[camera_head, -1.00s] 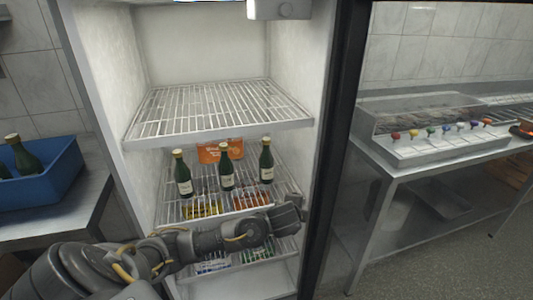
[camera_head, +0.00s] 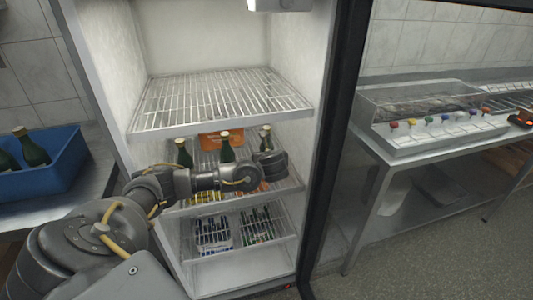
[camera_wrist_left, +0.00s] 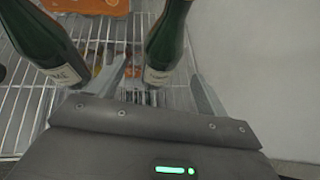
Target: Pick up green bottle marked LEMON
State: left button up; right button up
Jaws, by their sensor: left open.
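My left gripper (camera_head: 273,163) is in front of the right bottle. In the left wrist view the open left gripper (camera_wrist_left: 158,82) has its fingers either side of the right bottle (camera_wrist_left: 168,38), whose label is too blurred to read. Another bottle (camera_wrist_left: 38,38) stands outside the left finger; its partly seen label ends in "ME". My right gripper is not in view.
An empty wire shelf (camera_head: 215,103) is above the bottles. An orange packet (camera_head: 208,141) lies behind them, and lower shelves hold small items. A blue crate (camera_head: 62,172) with bottles stands left; the fridge's dark door edge (camera_head: 338,130) is close on the right.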

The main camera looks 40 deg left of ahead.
pick_arm(q)
jog(key=shift+p+x, duration=0.5)
jog(key=shift+x, duration=3.2)
jog(key=shift+r, duration=0.15)
jog(key=c, duration=1.3)
jog(key=shift+c, duration=0.6)
jog(key=shift+r, duration=0.1)
